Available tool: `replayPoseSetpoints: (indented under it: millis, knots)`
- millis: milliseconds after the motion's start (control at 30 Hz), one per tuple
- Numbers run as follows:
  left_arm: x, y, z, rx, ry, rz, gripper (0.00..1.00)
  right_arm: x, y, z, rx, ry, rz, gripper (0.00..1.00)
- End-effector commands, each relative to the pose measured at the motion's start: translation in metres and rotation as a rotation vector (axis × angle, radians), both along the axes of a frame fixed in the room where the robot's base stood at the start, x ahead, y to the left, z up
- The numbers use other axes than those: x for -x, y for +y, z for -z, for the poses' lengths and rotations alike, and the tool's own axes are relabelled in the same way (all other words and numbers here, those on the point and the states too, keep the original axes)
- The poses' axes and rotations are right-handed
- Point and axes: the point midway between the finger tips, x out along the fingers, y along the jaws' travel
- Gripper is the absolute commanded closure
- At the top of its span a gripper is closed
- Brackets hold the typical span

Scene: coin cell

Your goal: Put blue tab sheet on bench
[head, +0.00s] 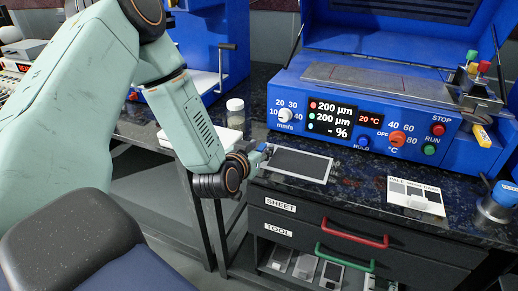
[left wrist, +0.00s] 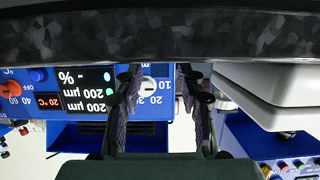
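The blue tab sheet (head: 298,164) is a dark rectangle with a pale border. It lies flat on the dark speckled bench (head: 345,190), near its front left edge, in front of the blue machine. A small blue patch, apparently its tab, shows at its left end beside my left gripper (head: 262,153). In the left wrist view my left gripper's two fingers (left wrist: 160,100) stand apart with a visible gap and nothing seen between them. The sheet cannot be made out in that view. My right gripper is in neither view.
The blue machine (head: 380,120) with displays and knobs fills the back of the bench. A printed card (head: 415,195) lies to the right, near a round metal and blue object (head: 497,203). A jar (head: 235,112) stands behind my arm. Drawers with red (head: 345,235) and green (head: 344,257) handles are below.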

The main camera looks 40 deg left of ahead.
Motion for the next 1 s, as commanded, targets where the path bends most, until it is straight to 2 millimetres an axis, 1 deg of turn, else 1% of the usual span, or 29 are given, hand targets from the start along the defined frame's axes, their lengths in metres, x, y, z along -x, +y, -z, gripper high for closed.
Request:
replayPoseSetpoints:
  millis: [67,167,400,500,600,767,867,967,1000]
  knots:
    - [0.007,-0.001,-0.005,0.003,0.002,-0.001,0.61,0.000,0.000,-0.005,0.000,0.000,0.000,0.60]
    - [0.024,-0.005,-0.011,0.005,0.004,-0.001,0.61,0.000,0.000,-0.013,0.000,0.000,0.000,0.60]
    - [0.071,-0.016,-0.027,0.006,0.004,-0.003,0.61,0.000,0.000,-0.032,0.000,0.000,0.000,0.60]
    - [0.087,-0.020,-0.032,0.006,0.002,-0.003,0.61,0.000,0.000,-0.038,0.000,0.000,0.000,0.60]
    - [0.100,-0.023,-0.035,0.004,0.003,-0.001,0.61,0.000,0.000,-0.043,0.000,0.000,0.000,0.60]
    - [0.110,-0.026,-0.038,0.002,0.003,0.002,0.61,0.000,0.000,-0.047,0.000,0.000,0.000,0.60]
    - [0.114,-0.035,-0.027,0.012,0.044,0.030,0.61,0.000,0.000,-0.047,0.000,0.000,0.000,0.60]
    - [0.125,-0.059,0.004,0.045,0.171,0.101,0.61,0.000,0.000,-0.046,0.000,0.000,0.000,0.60]
    - [0.133,-0.070,0.021,0.063,0.243,0.132,0.61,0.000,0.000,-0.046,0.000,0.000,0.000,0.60]
